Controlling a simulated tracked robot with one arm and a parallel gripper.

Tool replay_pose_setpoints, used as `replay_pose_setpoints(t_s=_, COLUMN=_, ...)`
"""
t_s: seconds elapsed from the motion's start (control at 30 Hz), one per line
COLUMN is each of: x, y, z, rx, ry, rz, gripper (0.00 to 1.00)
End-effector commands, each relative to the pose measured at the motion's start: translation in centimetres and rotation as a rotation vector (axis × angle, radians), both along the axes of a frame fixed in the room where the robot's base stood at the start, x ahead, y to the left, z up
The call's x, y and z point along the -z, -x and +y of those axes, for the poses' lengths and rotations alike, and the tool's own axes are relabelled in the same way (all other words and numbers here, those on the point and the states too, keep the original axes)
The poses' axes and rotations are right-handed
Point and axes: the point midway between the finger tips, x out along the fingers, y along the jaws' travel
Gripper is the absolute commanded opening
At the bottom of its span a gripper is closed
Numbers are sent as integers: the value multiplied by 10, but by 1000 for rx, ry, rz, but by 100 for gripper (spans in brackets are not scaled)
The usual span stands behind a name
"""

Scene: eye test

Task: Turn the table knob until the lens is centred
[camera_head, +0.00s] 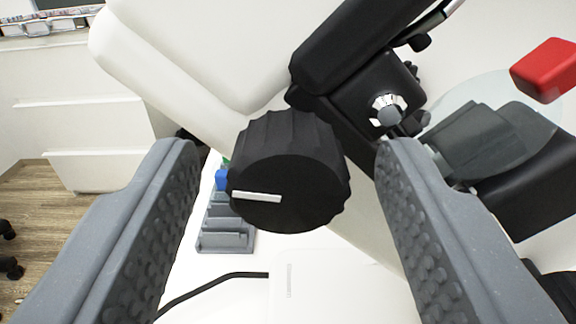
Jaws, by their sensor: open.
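The black table knob (290,172) has a ribbed rim and faces me between the fingers. A white mark (256,196) lies on its face, pointing left and almost level. My gripper (285,150) is open, its two grey padded fingers to the left and right of the knob, with a gap on each side. A clear round disc (478,118), perhaps the lens, shows at the upper right, partly overlapping dark parts. I cannot tell whether it is centred.
A white instrument body (190,50) with a black arm (350,50) fills the top. A red block (545,70) is at the upper right. A grey rack (225,240) and a black cable (215,284) lie below the knob. White drawers (85,115) stand at left.

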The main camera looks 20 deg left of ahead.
Motion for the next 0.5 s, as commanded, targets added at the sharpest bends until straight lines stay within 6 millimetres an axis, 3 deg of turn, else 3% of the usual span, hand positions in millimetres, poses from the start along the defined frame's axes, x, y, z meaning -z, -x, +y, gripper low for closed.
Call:
replay_pose_setpoints(t_s=0.17, x=0, y=0, z=0, rx=0, ry=0, rz=0, gripper=51)
replay_pose_setpoints(t_s=0.33, x=0, y=0, z=0, rx=0, ry=0, rz=0, gripper=6)
replay_pose_setpoints(t_s=0.5, x=0, y=0, z=0, rx=0, ry=-21, rz=6, gripper=7)
